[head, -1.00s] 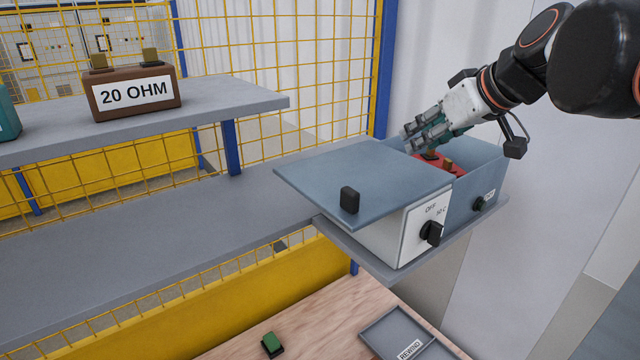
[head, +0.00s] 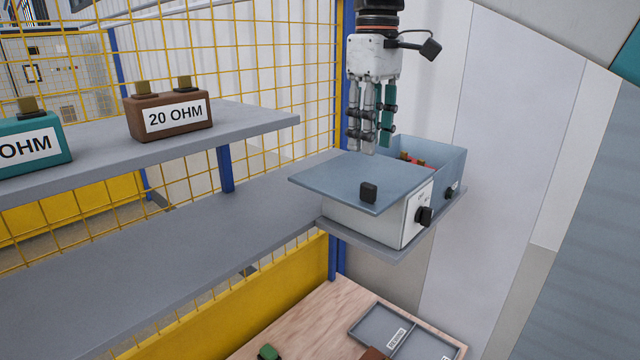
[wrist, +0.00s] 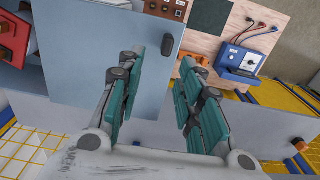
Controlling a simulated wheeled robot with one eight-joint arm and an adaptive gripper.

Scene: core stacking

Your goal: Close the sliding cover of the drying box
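The drying box (head: 375,227) stands on a small grey shelf, with a white front part and a blue-grey rear part. Its flat blue-grey sliding cover (head: 335,182) lies over the left part, and the right part is uncovered. A black handle (head: 368,192) stands on the cover near its front edge. A red object (head: 412,160) shows inside the uncovered part. My gripper (head: 370,150) points down just above the cover's back edge, open and empty. The wrist view shows the cover (wrist: 90,50) and handle (wrist: 168,45) beyond the spread fingers; contact cannot be told.
A brown 20 OHM block (head: 168,117) and a teal block (head: 30,140) stand on the upper grey shelf (head: 240,118). A long lower shelf (head: 150,240) runs left of the box. Yellow mesh (head: 250,60) stands behind. A wooden table with a grey tray (head: 375,325) lies below.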

